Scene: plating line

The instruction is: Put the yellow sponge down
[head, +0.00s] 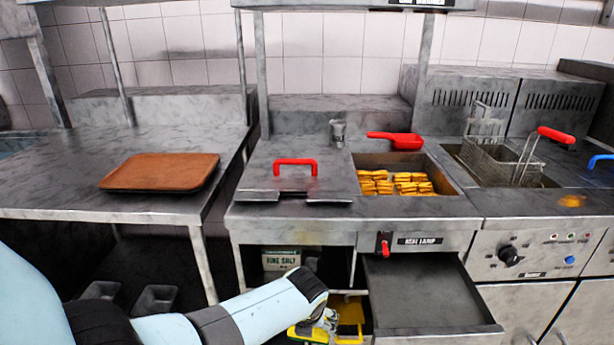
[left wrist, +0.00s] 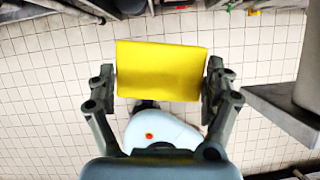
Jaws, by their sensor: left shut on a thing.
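The yellow sponge (left wrist: 160,72) is a plain yellow block in the left wrist view. My left gripper (left wrist: 160,85) has one finger against each side edge of it. Tiled floor shows below the sponge, and it looks held clear of the floor. In the head view my left gripper (head: 327,321) is low, in front of the open cabinet below the counter. Yellow and green patches show around it there; I cannot tell which of them is the sponge. My right gripper is in neither view.
An open drawer (head: 430,289) juts out right of my left gripper. A salt box (head: 281,260) stands in the cabinet. Above are a red-handled lid (head: 263,179), a food well (head: 447,173) and a fryer basket (head: 487,159). A brown tray (head: 161,171) lies on the left table, with bare steel around it.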

